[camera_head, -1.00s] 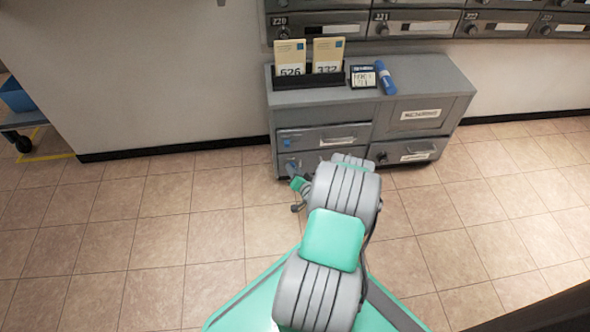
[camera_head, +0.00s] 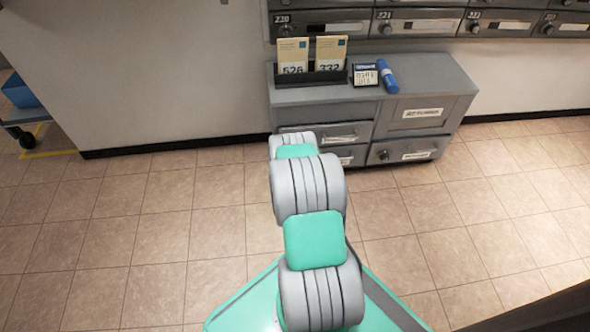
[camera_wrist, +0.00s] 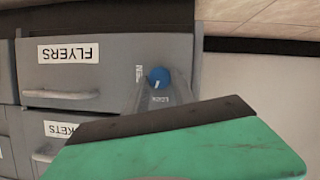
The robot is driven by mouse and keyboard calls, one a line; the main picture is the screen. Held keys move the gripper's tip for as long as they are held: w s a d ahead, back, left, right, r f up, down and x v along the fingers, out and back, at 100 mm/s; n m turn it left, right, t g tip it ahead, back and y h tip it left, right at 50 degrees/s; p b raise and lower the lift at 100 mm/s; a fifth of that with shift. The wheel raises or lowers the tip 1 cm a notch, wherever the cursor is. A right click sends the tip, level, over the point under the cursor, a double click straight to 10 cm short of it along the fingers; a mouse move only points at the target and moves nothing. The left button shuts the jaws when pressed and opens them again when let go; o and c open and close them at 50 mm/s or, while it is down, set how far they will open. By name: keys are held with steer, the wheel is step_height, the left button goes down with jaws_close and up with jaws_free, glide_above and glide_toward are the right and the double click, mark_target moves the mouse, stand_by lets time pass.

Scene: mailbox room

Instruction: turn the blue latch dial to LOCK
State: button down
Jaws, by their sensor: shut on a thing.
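The blue latch dial (camera_wrist: 158,77) is on the grey face of the cabinet beside the FLYERS drawer (camera_wrist: 65,75), which looks upside down in the wrist view. A small white mark on the dial's lower edge points down the picture, roughly toward the small LOCK label. A second small label is left of the dial. My gripper (camera_wrist: 157,88) is at the dial and shut on it; its fingers are hard to make out behind its green and black body. In the head view my arm hides the dial and gripper.
The grey cabinet (camera_head: 440,80) stands against the wall under the mailboxes (camera_head: 420,22). On its top are a black holder (camera_head: 310,78) with numbered envelopes, a small sign (camera_head: 365,75) and a blue roll (camera_head: 388,76). The tiled floor (camera_head: 150,230) at left is clear.

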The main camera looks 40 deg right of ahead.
steer(key=n+b, duration=0.1)
steer(key=n+h+b, duration=0.1)
steer(key=shift+a+f+n+g+h, duration=0.2)
steer(key=shift+n+g+h, duration=0.1)
steer(key=shift+g, duration=0.1)
steer(key=shift+d, duration=0.15)
stand_by(0.3)
steer(key=c, duration=1.3)
jaws_free()
steer(key=shift+o, duration=1.2)
steer(key=p+v, duration=0.3)
steer(key=v, duration=0.5)
